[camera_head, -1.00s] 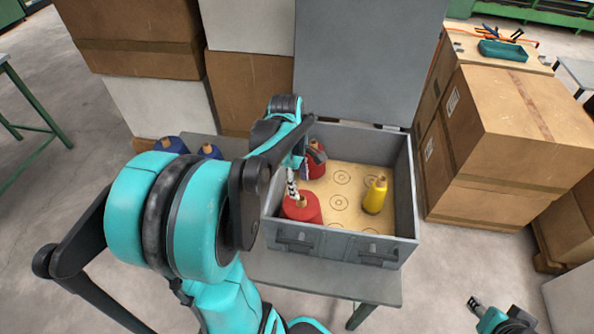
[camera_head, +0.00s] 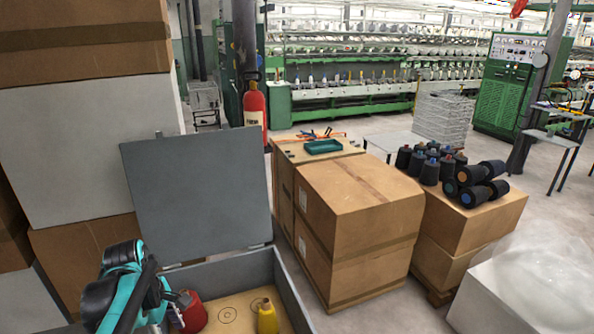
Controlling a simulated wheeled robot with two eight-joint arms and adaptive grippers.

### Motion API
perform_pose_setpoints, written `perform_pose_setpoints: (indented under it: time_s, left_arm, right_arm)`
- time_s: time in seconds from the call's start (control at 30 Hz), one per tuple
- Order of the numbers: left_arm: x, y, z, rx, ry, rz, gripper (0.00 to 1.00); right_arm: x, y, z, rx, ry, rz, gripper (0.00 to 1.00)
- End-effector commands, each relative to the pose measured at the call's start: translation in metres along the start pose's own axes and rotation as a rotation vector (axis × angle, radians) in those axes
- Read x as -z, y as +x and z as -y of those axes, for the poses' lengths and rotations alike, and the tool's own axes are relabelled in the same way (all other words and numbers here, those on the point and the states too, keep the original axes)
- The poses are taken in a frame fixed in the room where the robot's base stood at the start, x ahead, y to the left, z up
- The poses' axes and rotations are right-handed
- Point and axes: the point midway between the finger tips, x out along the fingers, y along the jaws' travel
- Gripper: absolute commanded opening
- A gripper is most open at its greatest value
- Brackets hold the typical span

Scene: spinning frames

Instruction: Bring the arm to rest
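My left arm (camera_head: 122,288) comes in at the lower left and reaches over the open grey box (camera_head: 285,280). My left gripper (camera_head: 168,312) hangs in the box at its left side, with its fingers apart. A red spool (camera_head: 192,314) stands just right of it; whether they touch is hard to see. A yellow spool (camera_head: 267,317) stands farther right on the tan board (camera_head: 228,312) inside the box. The box's lower part is cut off by the picture's bottom edge. My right gripper is out of view.
Stacked cartons (camera_head: 360,205) stand right of the box, one with a teal tray (camera_head: 323,147). Dark spools (camera_head: 430,165) lie on another carton. More cartons (camera_head: 85,150) rise at the left. A fire extinguisher (camera_head: 254,108) and spinning machines (camera_head: 350,75) are behind.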

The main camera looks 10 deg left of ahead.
Motion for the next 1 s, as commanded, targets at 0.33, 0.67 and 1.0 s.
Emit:
perform_pose_setpoints:
  time_s: [0.33, 0.67, 1.0]
  left_arm:
    - [-0.100, 0.005, 0.045, -0.273, 1.051, -0.218, 0.50]
    - [-0.148, 0.018, 0.075, -0.432, 1.731, -0.470, 0.50]
    - [-0.150, 0.018, 0.076, -0.440, 1.774, -0.491, 0.50]
  right_arm:
    - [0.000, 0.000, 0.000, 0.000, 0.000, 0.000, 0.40]
    - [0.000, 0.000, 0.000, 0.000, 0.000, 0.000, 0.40]
    - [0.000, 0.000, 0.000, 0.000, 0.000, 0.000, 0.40]
